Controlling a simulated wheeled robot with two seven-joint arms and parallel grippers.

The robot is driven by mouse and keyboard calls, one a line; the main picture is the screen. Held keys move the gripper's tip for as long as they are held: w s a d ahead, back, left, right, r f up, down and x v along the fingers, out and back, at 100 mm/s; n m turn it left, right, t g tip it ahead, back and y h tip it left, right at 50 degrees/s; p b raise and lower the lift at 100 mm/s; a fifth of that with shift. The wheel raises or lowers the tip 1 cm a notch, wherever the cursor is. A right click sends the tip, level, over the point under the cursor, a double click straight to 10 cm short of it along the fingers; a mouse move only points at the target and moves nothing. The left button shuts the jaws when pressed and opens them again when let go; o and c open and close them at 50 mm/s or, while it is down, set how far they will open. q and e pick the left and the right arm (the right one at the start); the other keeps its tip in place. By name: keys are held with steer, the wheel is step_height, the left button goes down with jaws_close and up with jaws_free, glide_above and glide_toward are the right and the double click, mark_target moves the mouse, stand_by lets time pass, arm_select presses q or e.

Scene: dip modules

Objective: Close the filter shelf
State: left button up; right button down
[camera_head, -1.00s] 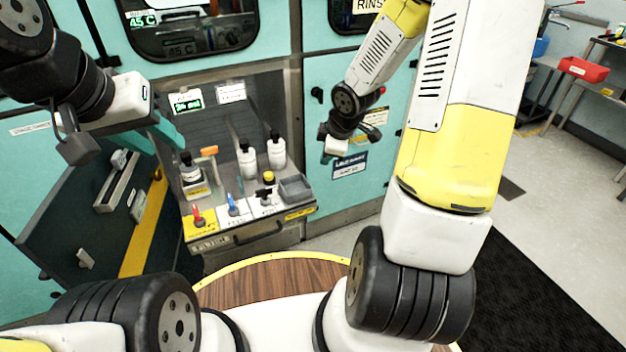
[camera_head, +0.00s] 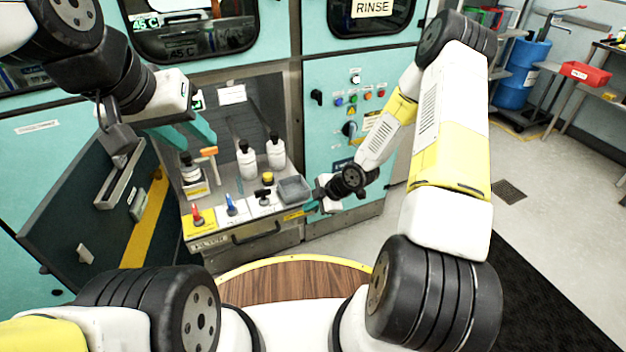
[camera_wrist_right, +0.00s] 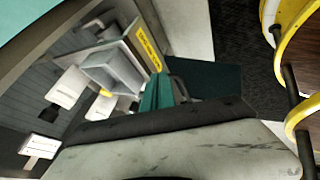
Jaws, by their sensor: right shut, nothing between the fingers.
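The filter shelf (camera_head: 215,243) is a grey pull-out shelf standing out of the teal cabinet's open bay, with a dark bar handle on its front. It carries white bottles (camera_head: 246,160), coloured valves and a grey bin (camera_head: 294,189). My right gripper (camera_head: 312,207) is beside the shelf's right front corner. In the right wrist view its teal fingers (camera_wrist_right: 158,92) are together and empty, near the yellow label and the handle (camera_wrist_right: 180,88); contact cannot be told. My left gripper (camera_head: 188,143) hangs above the shelf's left rear, teal fingers apart, over a dark-capped bottle.
An open dark door panel (camera_head: 100,215) with a yellow stripe stands left of the shelf. A control panel (camera_head: 365,95) with coloured buttons is to the right. A round wooden top (camera_head: 295,280) lies in front.

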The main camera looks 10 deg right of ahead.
mark_target(295, 205)
steer(key=w, duration=0.1)
steer(key=w+a+f, duration=0.2)
steer(key=shift+w+a, duration=0.1)
steer(key=shift+w, duration=0.3)
steer(key=shift+w+a, duration=0.15)
steer(key=shift+w, duration=0.3)
steer(key=shift+w, duration=0.1)
